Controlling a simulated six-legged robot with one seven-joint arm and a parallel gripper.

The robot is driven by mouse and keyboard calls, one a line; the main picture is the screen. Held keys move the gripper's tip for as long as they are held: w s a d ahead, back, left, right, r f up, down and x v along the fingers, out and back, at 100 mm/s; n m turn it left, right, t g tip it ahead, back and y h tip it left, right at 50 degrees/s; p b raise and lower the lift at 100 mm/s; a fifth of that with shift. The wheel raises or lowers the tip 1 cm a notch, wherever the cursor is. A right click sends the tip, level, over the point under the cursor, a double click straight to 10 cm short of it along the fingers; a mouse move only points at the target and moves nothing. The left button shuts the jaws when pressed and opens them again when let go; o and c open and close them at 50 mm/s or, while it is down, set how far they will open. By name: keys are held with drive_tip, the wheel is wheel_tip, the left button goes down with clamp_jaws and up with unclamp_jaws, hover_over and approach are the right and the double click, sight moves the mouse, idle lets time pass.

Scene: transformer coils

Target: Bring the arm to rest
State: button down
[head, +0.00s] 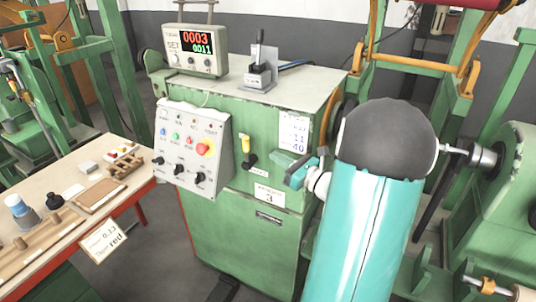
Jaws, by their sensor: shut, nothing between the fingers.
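My arm rises at the right of centre, a teal link (362,235) topped by a dark grey rounded joint (388,137). The arm hides part of the machine behind it. My gripper (287,165), small and teal, shows left of the arm, in front of the green cabinet's front face. It is shut with nothing visible in it. Whether it touches the cabinet cannot be told.
The green cabinet (240,215) bears a counter reading 0003 and 0011 (194,48), a lever unit (260,75) and a control panel (194,145). A workbench (130,188) with small parts stands left. Green winding machinery (505,185) stands right.

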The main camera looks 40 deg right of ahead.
drive_tip(key=s, duration=0.5)
drive_tip(key=shift+s+d, duration=0.15)
drive_tip(key=shift+d, duration=0.25)
drive_tip(key=a+n+g+y, duration=0.6)
drive_tip(key=a+n+g, duration=0.8)
drive_tip(key=a, duration=1.3)
drive_tip(key=s+a+r+n+h, duration=0.4)
drive_tip(key=s+a+n+h, duration=0.3)
drive_tip(key=n, duration=1.3)
drive_tip(key=shift+s+a+r+n+t+h, duration=0.2)
drive_tip(key=shift+s+n+t+h, duration=0.1)
drive_tip(key=shift+s+h, duration=0.6)
